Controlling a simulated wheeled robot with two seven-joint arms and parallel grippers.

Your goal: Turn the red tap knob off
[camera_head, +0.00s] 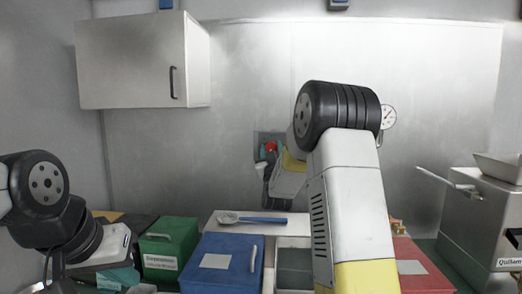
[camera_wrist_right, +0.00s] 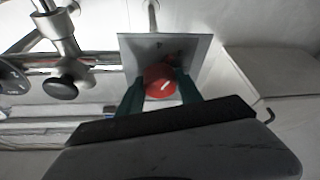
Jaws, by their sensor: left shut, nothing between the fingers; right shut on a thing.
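The red tap knob (camera_wrist_right: 160,81) is on a pale square plate (camera_wrist_right: 142,48) on the wall. A light mark runs slantwise across its face. My right gripper (camera_wrist_right: 161,93) is shut on the knob, with one dark green finger on each side. In the head view the knob (camera_head: 271,147) is a small red patch, and my right gripper (camera_head: 266,165) is beside it, partly hidden by my own arm. My left gripper (camera_head: 122,278) is low at the left, shut and empty, far from the knob.
A blue box (camera_head: 222,262), a green box (camera_head: 168,247) and a red box (camera_head: 420,268) stand on the counter. A spoon with a blue handle (camera_head: 262,220) lies behind. Metal pipework (camera_wrist_right: 58,60) is close left of the knob in the wrist view. A gauge (camera_head: 388,117) is on the wall.

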